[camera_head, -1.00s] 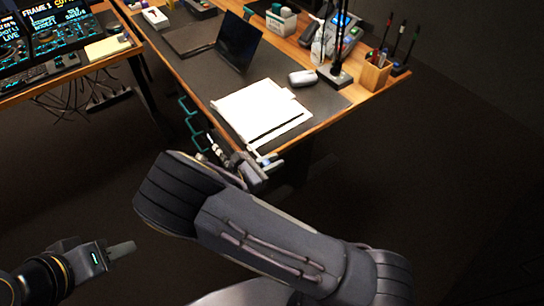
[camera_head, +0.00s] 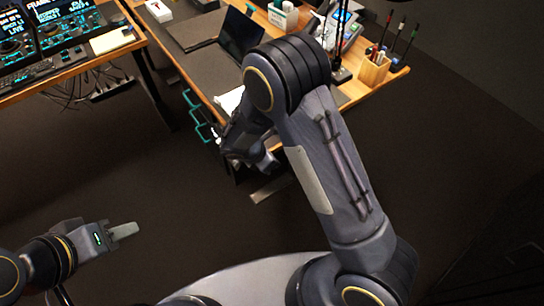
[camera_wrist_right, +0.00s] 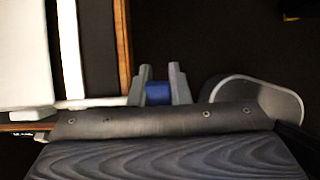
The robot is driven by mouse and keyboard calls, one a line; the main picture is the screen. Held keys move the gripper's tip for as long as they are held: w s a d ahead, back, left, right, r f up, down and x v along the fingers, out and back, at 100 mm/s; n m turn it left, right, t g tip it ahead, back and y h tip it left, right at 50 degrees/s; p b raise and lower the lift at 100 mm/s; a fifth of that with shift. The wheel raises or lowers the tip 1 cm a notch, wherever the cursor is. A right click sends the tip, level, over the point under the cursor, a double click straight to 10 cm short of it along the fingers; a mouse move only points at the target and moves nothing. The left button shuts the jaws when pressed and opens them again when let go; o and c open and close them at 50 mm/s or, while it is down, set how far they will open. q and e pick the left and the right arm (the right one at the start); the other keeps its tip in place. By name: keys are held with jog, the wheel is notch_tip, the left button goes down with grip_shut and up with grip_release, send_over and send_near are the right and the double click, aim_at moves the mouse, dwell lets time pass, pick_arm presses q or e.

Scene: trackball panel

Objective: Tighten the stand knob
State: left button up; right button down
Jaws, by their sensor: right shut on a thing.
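My right gripper (camera_wrist_right: 161,84) is at the lower edge of the wrist view, its two grey fingers on either side of a small blue piece (camera_wrist_right: 158,93). It is shut on this piece, which looks like the stand knob; only a small part of it shows. In the head view my right arm reaches to the desk's front edge, and the wrist hides most of the gripper and whatever it holds. My left gripper (camera_head: 122,231) is low at the left, away from the desk, over bare floor. Its finger spacing cannot be made out.
The wooden desk (camera_head: 392,78) carries a dark laptop (camera_head: 240,34), a wooden pen holder (camera_head: 374,68) and white papers (camera_head: 230,100) partly behind my arm. A second desk with monitors (camera_head: 62,22) stands at the left.

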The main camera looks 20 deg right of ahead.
jog(key=shift+a+y, duration=0.1)
jog(key=shift+y, duration=0.4)
jog(key=c, duration=1.4)
grip_release()
jog(key=shift+o, duration=0.2)
